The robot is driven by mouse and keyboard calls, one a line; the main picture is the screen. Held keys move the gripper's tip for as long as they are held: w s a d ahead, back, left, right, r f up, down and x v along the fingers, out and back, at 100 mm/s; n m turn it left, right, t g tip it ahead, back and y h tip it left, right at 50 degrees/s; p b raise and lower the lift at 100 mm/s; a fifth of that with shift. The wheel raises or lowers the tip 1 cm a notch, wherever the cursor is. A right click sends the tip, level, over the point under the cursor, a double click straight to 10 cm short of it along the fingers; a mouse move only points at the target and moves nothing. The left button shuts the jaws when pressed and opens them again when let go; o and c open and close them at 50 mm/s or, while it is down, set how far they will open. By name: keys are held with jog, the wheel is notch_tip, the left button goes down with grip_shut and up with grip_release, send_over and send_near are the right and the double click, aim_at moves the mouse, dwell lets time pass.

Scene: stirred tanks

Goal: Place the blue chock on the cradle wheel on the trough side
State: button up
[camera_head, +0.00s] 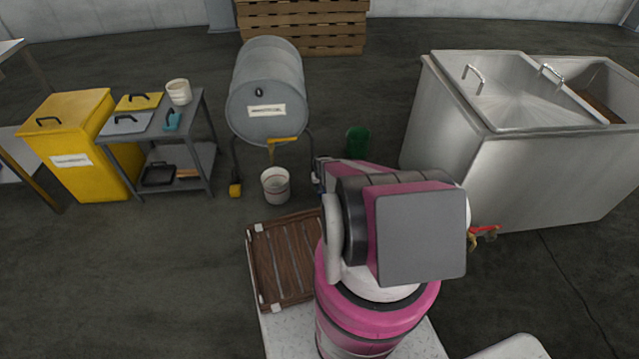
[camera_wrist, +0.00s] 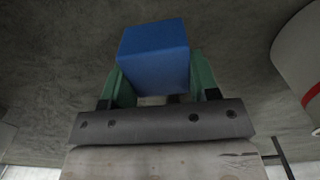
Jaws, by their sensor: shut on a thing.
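The blue chock (camera_wrist: 155,55) is a blue block between the green fingers of my gripper (camera_wrist: 160,85) in the wrist view. My gripper is shut on it and holds it over dark floor. In the head view my arm hides the chock and most of the gripper. The grey drum (camera_head: 268,90) lies on its cradle (camera_head: 234,160), left of my arm. A yellow block (camera_head: 235,190) sits on the floor at the cradle's left foot. The steel trough (camera_head: 500,150) stands at the right. The cradle's trough-side wheel cannot be made out beside my arm.
A white bucket (camera_head: 276,185) stands under the drum's yellow spout (camera_head: 283,140). A green bin (camera_head: 357,143) stands between drum and trough. A grey cart (camera_head: 200,140) and yellow bin (camera_head: 75,150) are at the left. A red-handled valve (camera_head: 485,231) projects near the trough's lower front.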

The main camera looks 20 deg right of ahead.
jog(key=w+f, duration=0.1)
jog(key=w, duration=0.1)
jog(key=w+f, duration=0.1)
jog(key=w+d+f, duration=0.1)
jog(key=w, duration=0.1)
jog(key=shift+w, duration=0.3)
jog(key=w+f, duration=0.2)
jog(key=w, duration=0.1)
jog(key=shift+w+d+f, duration=0.15)
jog(key=shift+d+f, duration=0.1)
jog(key=shift+d, duration=0.15)
jog(key=o, duration=1.1)
jog(key=shift+f, duration=0.1)
jog(key=shift+c, duration=0.2)
